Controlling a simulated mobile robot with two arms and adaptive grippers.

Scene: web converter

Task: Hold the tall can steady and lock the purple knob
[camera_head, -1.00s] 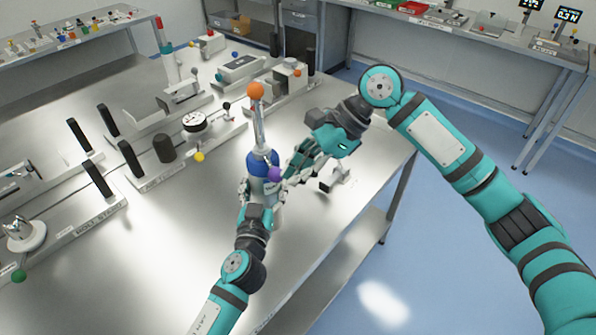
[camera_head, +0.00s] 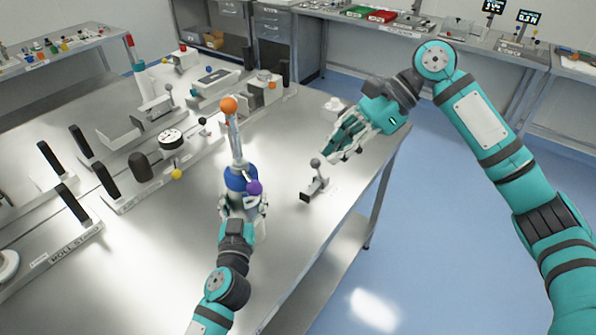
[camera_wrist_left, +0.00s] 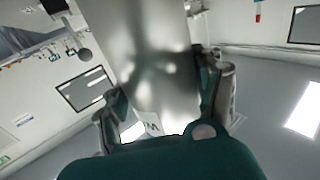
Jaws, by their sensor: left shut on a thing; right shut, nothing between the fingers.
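The tall can (camera_head: 240,178) stands near the bench's right part, with a blue band and a slim upper part topped by an orange ball (camera_head: 229,105). My left gripper (camera_head: 243,205) is shut on the can's lower body, below the knob. In the left wrist view the can's shiny metal body (camera_wrist_left: 155,55) lies between the two fingers. My right gripper (camera_head: 338,154) is shut and empty, apart from the can, up and right of the knob.
A small fixture with a grey ball (camera_head: 315,164) stands on the bench between the can and the bench's right edge. A black-and-white dial (camera_head: 171,138) and several fixtures stand to the left. The bench (camera_head: 190,250) is clear in front.

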